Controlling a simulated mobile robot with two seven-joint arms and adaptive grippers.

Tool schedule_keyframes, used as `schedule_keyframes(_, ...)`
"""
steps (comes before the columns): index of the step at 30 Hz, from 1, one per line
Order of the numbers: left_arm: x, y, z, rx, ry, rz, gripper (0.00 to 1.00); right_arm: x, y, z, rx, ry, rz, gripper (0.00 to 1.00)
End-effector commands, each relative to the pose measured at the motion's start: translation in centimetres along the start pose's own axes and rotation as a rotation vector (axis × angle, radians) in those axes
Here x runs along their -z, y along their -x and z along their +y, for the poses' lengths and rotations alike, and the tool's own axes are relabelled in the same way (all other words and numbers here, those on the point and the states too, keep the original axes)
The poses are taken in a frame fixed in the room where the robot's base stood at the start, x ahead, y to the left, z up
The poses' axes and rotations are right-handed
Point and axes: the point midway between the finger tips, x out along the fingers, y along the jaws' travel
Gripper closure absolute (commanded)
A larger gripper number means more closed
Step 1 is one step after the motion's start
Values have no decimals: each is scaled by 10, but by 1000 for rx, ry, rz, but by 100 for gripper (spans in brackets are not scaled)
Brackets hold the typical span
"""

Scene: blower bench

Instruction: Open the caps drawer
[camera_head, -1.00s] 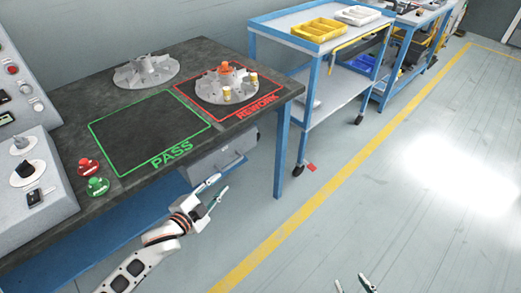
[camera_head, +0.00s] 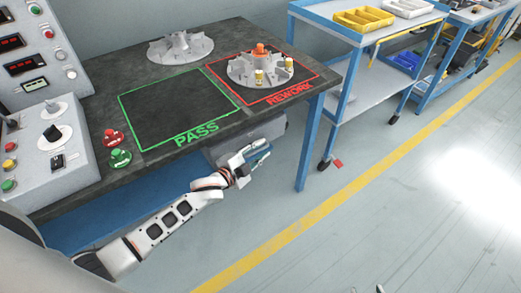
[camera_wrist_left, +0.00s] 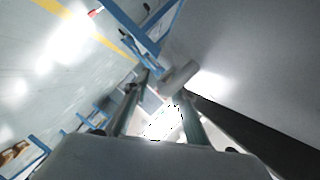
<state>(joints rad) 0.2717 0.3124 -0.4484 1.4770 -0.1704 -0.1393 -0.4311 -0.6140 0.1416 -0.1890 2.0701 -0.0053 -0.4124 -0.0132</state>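The grey drawer (camera_head: 273,129) hangs under the right end of the dark bench top, and it looks shut. My left gripper (camera_head: 266,150) is in front of the drawer and covers much of its front and its handle in the head view. In the left wrist view the grey bar handle (camera_wrist_left: 178,77) shows at the tips of my left gripper's two fingers (camera_wrist_left: 163,90). The fingers are apart; I cannot tell whether they touch the bar. Only a small tip of my right gripper (camera_head: 380,288) shows at the bottom edge, over the floor.
The bench top (camera_head: 66,199) carries a green PASS area, a red REWORK area with an impeller (camera_head: 245,72), and another impeller (camera_head: 180,48). A control panel (camera_head: 50,150) stands at left. A blue cart (camera_head: 345,100) stands at right. The floor before the drawer is clear.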

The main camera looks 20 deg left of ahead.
Motion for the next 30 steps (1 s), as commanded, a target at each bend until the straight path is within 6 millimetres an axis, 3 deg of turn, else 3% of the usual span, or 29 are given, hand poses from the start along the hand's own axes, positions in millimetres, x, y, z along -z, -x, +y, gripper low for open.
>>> schedule_keyframes(5, 0, 0, 0, 0, 0, 0, 75, -1, 0, 0, 0, 0, -2, 60)
schedule_keyframes(8, 0, 0, 0, 0, 0, 0, 99, -2, 0, 0, 0, 0, -3, 60)
schedule_keyframes(9, 0, 0, 0, 0, 0, 0, 100, -2, 0, 0, 0, 0, -3, 60)
schedule_keyframes(20, 8, 3, 4, 1, 1, 1, 100, 1, 0, 1, -1, -1, 1, 60)
schedule_keyframes(30, 60, 24, 40, 1, 6, 2, 100, 14, 4, 2, 0, -11, 15, 60)
